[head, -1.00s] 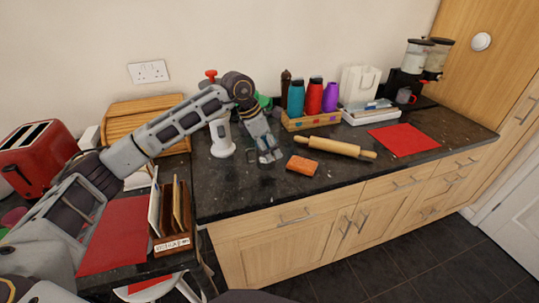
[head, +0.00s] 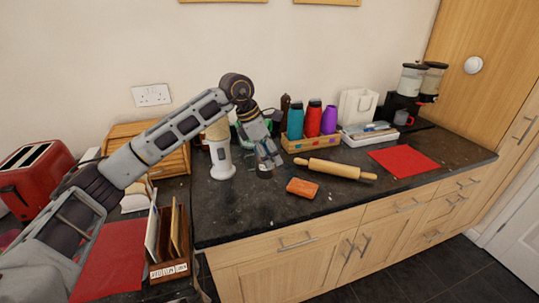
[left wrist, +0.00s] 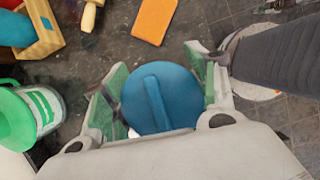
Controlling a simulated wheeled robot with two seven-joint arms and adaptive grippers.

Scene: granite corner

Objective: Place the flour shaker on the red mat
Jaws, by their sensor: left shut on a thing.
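My left gripper (head: 266,163) is shut on a small round thing with a blue ridged lid (left wrist: 153,98), probably the flour shaker. In the left wrist view the lid sits between the green finger pads. In the head view the fingers hide most of it, low over or on the dark worktop; I cannot tell if it touches. A red mat (head: 403,160) lies flat and bare at the right of the worktop. Another red mat-like sheet (head: 112,262) lies on the lower left surface. My right gripper is not in view.
An orange block (head: 302,187) and a rolling pin (head: 335,169) lie between gripper and right mat. A white grinder-like thing (head: 221,160) stands close left. A wooden crate of bottles (head: 311,142) and a white tray (head: 370,136) stand behind.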

